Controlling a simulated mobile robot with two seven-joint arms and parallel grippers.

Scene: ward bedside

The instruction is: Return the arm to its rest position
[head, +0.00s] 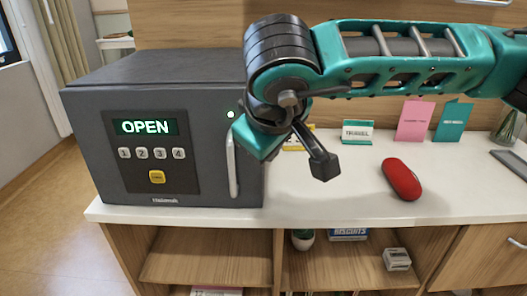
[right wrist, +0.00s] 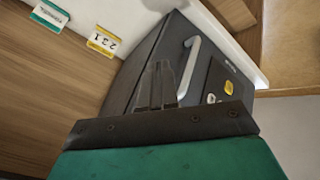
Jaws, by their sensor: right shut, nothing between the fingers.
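My right arm comes in from the right in the head view, across the counter's upper part. Its gripper (head: 322,166) hangs down to the right of the safe's handle, apart from it. The gripper is shut and empty; the shut fingers (right wrist: 160,85) also show in the right wrist view, in front of the safe. The dark grey safe (head: 85,115) stands on the left of the counter. Its display (head: 147,127) reads OPEN with a green light beside it, and its door looks closed against the body. My left gripper is not in view.
On the white counter (head: 330,205) are a red case (head: 402,179), a small sign (head: 357,132), pink (head: 415,120) and teal (head: 453,121) cards, and a yellow-edged number card (right wrist: 103,41) near the safe. Shelves below hold a biscuits box (head: 348,234). The counter's front middle is clear.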

